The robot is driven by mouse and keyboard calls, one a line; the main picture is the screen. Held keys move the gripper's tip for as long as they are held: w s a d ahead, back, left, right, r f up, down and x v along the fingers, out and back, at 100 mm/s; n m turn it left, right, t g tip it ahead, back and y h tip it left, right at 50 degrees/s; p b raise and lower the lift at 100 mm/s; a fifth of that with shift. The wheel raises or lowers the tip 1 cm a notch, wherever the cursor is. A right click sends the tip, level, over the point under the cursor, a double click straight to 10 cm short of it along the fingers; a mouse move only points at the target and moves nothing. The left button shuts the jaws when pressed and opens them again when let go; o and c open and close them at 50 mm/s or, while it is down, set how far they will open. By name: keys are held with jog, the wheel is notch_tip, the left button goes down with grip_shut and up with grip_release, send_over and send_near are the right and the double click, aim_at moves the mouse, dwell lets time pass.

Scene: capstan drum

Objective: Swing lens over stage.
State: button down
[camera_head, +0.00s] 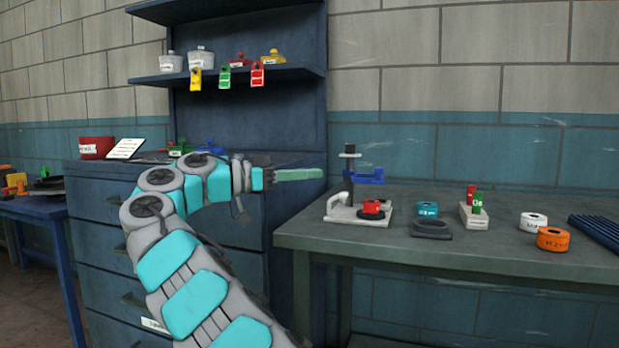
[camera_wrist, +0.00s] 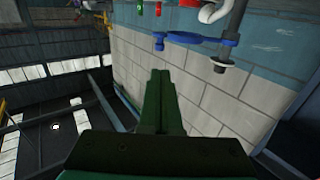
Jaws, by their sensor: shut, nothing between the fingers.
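A small stand with a white base (camera_head: 345,212) and an upright dark post (camera_head: 349,190) is at the left end of the grey-green table. A blue swing arm (camera_head: 367,177), which I take for the lens, sticks out to the right from the post. A red piece (camera_head: 371,207) sits on the base below it. My gripper (camera_head: 321,174) is shut and empty, pointing right, just left of the post and apart from it. In the wrist view my shut green fingers (camera_wrist: 163,72) show below the blue arm (camera_wrist: 185,38), with a gap between. The stage surface is not clearly visible.
On the table are a teal ring (camera_head: 427,210), a dark pad (camera_head: 431,231), a white block with red and green pieces (camera_head: 473,215), a white ring (camera_head: 533,221) and an orange ring (camera_head: 553,239). A blue cabinet (camera_head: 95,225) stands left. A tiled wall is behind.

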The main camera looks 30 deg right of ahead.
aim_at(375, 171)
jog(key=b+x, duration=0.1)
jog(key=x, duration=1.1)
jog(key=shift+b, duration=0.4)
jog(key=shift+d, duration=0.15)
